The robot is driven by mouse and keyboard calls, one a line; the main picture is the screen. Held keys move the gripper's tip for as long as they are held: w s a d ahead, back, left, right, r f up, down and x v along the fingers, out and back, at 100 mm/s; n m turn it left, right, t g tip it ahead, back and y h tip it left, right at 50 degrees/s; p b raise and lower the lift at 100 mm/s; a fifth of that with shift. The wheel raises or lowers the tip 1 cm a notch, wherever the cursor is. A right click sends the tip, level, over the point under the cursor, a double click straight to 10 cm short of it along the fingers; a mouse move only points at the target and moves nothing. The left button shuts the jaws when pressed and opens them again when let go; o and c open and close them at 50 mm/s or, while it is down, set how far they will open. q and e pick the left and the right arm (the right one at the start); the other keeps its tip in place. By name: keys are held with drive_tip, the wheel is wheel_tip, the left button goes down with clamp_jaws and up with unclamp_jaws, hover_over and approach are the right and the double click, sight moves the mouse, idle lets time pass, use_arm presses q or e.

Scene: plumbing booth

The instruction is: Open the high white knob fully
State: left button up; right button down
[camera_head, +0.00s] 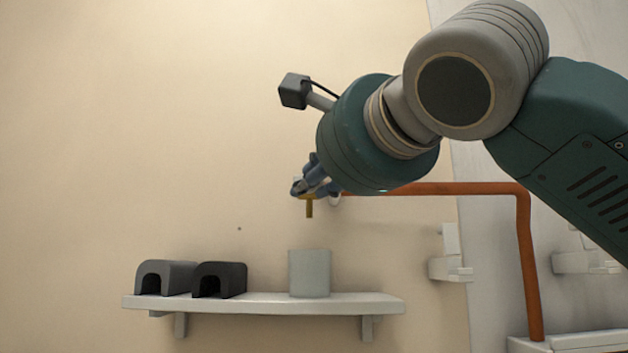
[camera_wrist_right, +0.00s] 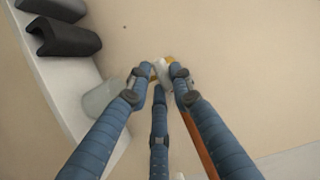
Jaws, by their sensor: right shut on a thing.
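The white knob (camera_wrist_right: 162,70) shows in the right wrist view between the fingertips of my right gripper (camera_wrist_right: 163,76). The blue fingers of the gripper are shut on it. In the head view my right gripper (camera_head: 312,186) is at the end of the copper pipe (camera_head: 440,188), and its fingers and wrist hide most of the knob. A brass spout (camera_head: 309,208) points down below the gripper. My left gripper is not in view.
A white shelf (camera_head: 262,304) on the wall below holds a pale grey cup (camera_head: 309,273) under the spout and two dark arched blocks (camera_head: 165,278) (camera_head: 219,280) at left. The copper pipe bends down at right. White wall brackets (camera_head: 450,268) stand beside it. The wall at left is clear.

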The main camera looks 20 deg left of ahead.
drive_tip(key=n+h+p, duration=0.2)
drive_tip(key=n+p, duration=0.1)
drive_tip(key=n, duration=0.1)
drive_tip(key=n+h+p, duration=0.3)
drive_tip(key=n+p, duration=0.1)
drive_tip(key=r+n+g+h+p, duration=0.1)
drive_tip(key=n+h+p, duration=0.1)
drive_tip(key=n, duration=0.3)
drive_tip(key=shift+s+a+r+h+p, duration=0.1)
drive_tip(key=shift+a+h+p, duration=0.15)
drive_tip(key=shift+p, duration=0.45)
idle(0.5)
drive_tip(key=c, duration=1.7)
unclamp_jaws()
drive_tip(key=shift+o, duration=0.9)
drive_tip(key=shift+d, duration=0.1)
drive_tip(key=v, duration=1.2)
drive_tip(key=shift+s, duration=0.15)
